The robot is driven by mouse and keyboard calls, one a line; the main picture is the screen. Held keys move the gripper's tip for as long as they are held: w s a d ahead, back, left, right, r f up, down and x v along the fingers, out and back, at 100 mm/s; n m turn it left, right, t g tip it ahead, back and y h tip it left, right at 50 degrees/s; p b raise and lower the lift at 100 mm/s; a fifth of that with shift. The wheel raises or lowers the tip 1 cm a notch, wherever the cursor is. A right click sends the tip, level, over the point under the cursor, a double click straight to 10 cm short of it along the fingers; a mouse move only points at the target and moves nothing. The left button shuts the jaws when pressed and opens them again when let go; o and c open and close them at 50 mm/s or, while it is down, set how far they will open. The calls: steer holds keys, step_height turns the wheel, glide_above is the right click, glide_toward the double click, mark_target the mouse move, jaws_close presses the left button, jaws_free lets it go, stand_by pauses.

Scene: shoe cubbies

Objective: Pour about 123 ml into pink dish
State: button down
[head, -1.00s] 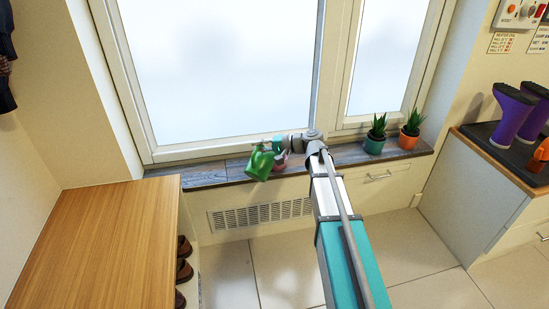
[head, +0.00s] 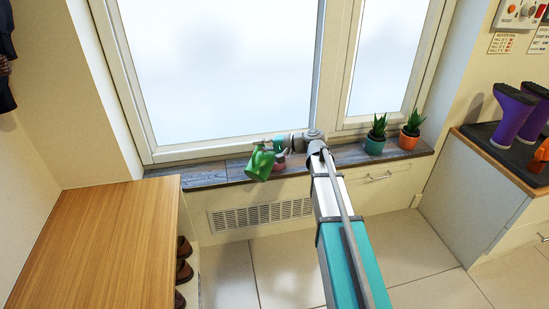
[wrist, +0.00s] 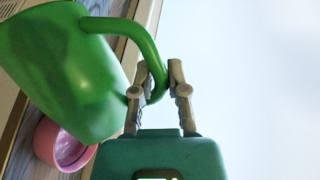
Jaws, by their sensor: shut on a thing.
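A green jug (head: 259,165) with a curved handle is held at the window sill, clearly tilted in the head view. My gripper (wrist: 160,78) is shut on its handle (wrist: 135,33); in the head view the gripper (head: 277,145) is small and partly covered by the jug. The pink dish (wrist: 62,146) sits on the sill close to the jug's body, partly hidden by the jug in the wrist view. In the head view only a small bit of pink (head: 281,161) shows beside the jug. No stream of liquid is visible, and the dish's fill level cannot be told.
The sill (head: 212,173) runs below the window. Two potted plants, teal (head: 374,144) and orange (head: 409,138), stand on it to the right. A wooden bench top (head: 95,240) is at left, and purple boots (head: 514,112) stand on a counter at right.

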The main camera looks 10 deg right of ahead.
steer(key=shift+w+d+r+m+y, duration=0.3)
steer(key=shift+w+d+r+m, duration=0.15)
steer(key=shift+w+m, duration=0.2)
stand_by(0.9)
steer(key=shift+w+d+m, duration=0.25)
steer(key=shift+w+d, duration=0.05)
steer(key=shift+w, duration=0.05)
stand_by(0.4)
steer(key=s+a+n, duration=0.1)
steer(key=s+f+n, duration=0.1)
steer(key=shift+s+a, duration=0.3)
steer(key=shift+a, duration=0.05)
steer(key=shift+s+a+r+h+p, duration=0.1)
steer(key=shift+a+r+h+p, duration=0.1)
steer(key=shift+h+p, duration=0.25)
steer(key=shift+d+f+n, duration=0.1)
steer(key=shift+n, duration=0.2)
